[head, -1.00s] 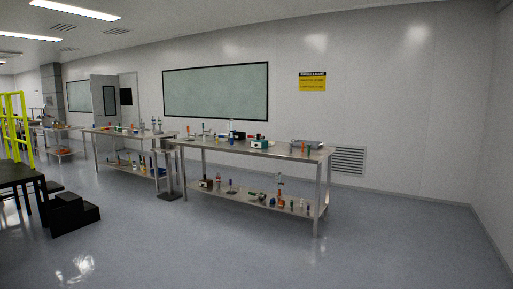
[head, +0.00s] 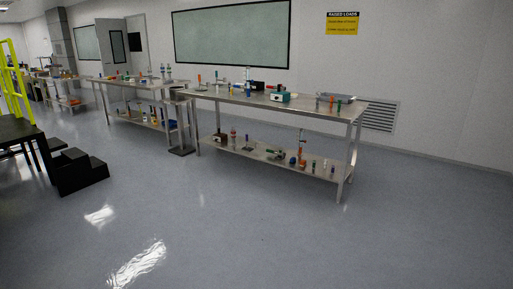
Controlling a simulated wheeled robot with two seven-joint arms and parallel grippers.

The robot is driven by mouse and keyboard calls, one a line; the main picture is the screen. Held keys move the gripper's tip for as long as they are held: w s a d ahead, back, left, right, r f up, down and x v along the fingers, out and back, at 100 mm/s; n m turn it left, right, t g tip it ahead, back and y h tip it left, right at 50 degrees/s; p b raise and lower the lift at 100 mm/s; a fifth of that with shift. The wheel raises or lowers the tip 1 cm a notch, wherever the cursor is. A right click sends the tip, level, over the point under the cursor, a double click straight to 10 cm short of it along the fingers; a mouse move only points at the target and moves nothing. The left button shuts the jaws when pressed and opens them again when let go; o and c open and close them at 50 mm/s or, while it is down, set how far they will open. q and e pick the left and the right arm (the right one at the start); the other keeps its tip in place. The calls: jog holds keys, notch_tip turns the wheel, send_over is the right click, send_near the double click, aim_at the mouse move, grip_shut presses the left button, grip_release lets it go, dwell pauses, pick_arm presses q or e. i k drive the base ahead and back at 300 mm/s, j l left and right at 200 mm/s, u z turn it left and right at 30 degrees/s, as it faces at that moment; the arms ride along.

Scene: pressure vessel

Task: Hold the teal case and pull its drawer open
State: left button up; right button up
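The teal case (head: 280,97) is a small box with a lighter front, on the top of the nearer steel bench (head: 225,97), right of the bench's middle. A small red thing sits right by it at its upper left. It is far off and small, so I cannot make out its drawer or how far that is open. Neither of my grippers is in view, and nothing of mine touches the case.
A dark box (head: 256,86) stands behind the case and a grey tray (head: 335,98) lies to its right. The bench's lower shelf (head: 262,150) holds several items. Black steps (head: 78,172) and a yellow railing (head: 14,80) are at the left. The floor (head: 260,220) before the bench is clear.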

aim_at(279, 97)
jog(key=i, duration=3.55)
jog(key=i+j+z, duration=0.1)
jog(key=i, duration=1.65)
